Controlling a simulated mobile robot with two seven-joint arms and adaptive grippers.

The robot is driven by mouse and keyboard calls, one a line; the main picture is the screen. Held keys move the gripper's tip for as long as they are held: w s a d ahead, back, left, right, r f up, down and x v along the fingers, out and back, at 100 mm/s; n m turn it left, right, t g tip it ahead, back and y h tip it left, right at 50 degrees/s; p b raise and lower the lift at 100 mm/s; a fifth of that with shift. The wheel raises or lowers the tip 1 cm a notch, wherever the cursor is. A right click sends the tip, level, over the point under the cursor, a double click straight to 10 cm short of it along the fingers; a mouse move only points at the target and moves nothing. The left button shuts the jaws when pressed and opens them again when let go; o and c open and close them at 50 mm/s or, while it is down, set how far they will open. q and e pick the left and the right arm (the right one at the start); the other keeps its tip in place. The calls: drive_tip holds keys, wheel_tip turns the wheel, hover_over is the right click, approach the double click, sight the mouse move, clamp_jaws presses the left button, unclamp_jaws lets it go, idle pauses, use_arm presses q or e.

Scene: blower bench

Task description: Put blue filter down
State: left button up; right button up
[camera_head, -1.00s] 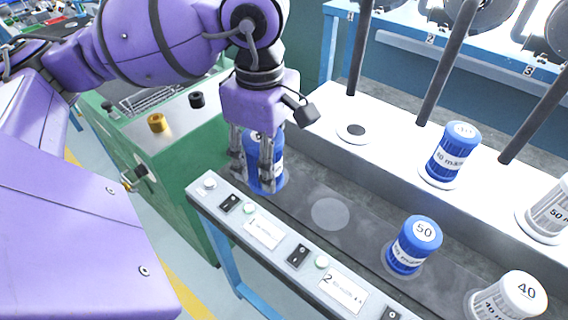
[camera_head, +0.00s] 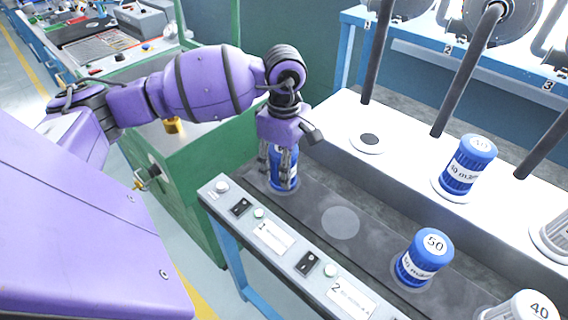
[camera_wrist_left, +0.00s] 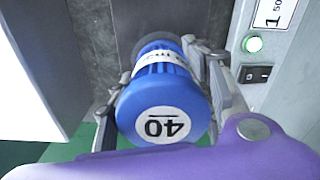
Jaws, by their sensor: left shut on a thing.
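My left gripper (camera_head: 279,172) is shut on a blue filter (camera_head: 284,178) at the left end of the dark strip. In the left wrist view this blue filter (camera_wrist_left: 166,98) shows a white cap label reading 40, and the gripper fingers (camera_wrist_left: 205,85) are beside it. The filter is upright, with its base at or very near the strip; I cannot tell if it touches. The fingers hide part of its side. My right gripper is not in view.
A blue filter marked 50 (camera_head: 423,257) stands farther along the strip (camera_head: 378,250), past an empty pale round spot (camera_head: 340,222). Another blue filter (camera_head: 468,165) stands on the white ledge beside an empty round seat (camera_head: 369,140). A switch panel (camera_head: 285,245) runs along the front.

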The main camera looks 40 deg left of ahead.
use_arm(q)
drive_tip(key=shift+f, duration=0.2)
drive_tip(key=o, duration=1.3)
wheel_tip(320, 180, up, 12)
drive_tip(key=shift+r, duration=0.2)
